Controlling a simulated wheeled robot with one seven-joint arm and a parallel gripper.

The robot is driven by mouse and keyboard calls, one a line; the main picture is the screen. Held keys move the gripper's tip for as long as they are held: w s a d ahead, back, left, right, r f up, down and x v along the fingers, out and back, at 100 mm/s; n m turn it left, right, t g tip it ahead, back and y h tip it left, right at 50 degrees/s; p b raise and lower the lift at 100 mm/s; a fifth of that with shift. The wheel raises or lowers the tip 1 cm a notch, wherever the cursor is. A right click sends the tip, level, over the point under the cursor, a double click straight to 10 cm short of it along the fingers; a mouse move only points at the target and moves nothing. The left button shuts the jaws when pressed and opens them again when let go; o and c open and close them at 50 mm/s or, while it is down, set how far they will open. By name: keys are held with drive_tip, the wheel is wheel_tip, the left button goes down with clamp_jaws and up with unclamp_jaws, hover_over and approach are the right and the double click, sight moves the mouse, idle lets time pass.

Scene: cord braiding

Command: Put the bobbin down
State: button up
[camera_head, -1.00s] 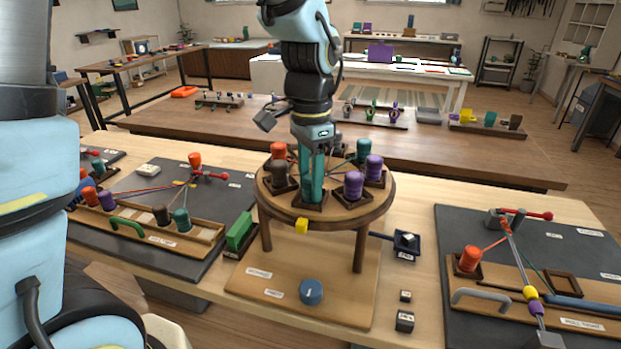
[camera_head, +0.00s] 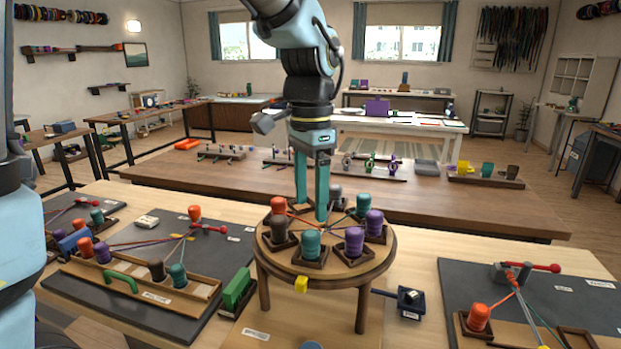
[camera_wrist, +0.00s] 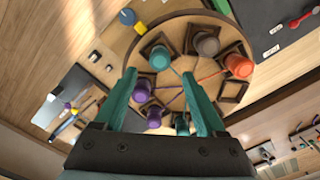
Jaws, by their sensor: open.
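A teal bobbin (camera_head: 311,244) stands upright in the front square holder of the round wooden braiding stand (camera_head: 315,271), just behind the yellow marker (camera_head: 301,285). My gripper (camera_head: 311,207) is open and empty above the stand, with its fingers pointing down, clear of this bobbin. In the wrist view the same teal bobbin (camera_wrist: 160,57) shows beyond the spread fingertips (camera_wrist: 158,74). Around it on the stand are a brown bobbin (camera_head: 280,231), an orange one (camera_head: 278,206), two purple ones (camera_head: 354,242) and another teal one (camera_head: 363,205). Cords run from the bobbins to the centre.
A dark mat on the left carries a wooden rack (camera_head: 140,285) with several bobbins and a green handle. A green block (camera_head: 236,290) stands left of the stand. A small dark box (camera_head: 411,300) lies to its right. Another dark mat (camera_head: 560,290) holds an orange bobbin.

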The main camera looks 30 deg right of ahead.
sight(310, 234)
drive_tip(key=shift+r, duration=2.3)
drive_tip(key=w+a+f+n, duration=0.4)
drive_tip(key=a, duration=0.3)
drive_tip(key=w+a+f+n, duration=0.4)
drive_tip(key=a, duration=0.3)
drive_tip(key=a+f+n, duration=0.4)
drive_tip(key=a, duration=0.4)
drive_tip(key=a+f+n+t, duration=0.1)
drive_tip(key=a+f+n, duration=0.2)
drive_tip(key=a, duration=0.5)
drive_tip(key=shift+s+f+n+t, duration=0.3)
drive_tip(key=shift+s+f+n, duration=0.1)
drive_tip(key=shift+n, duration=0.4)
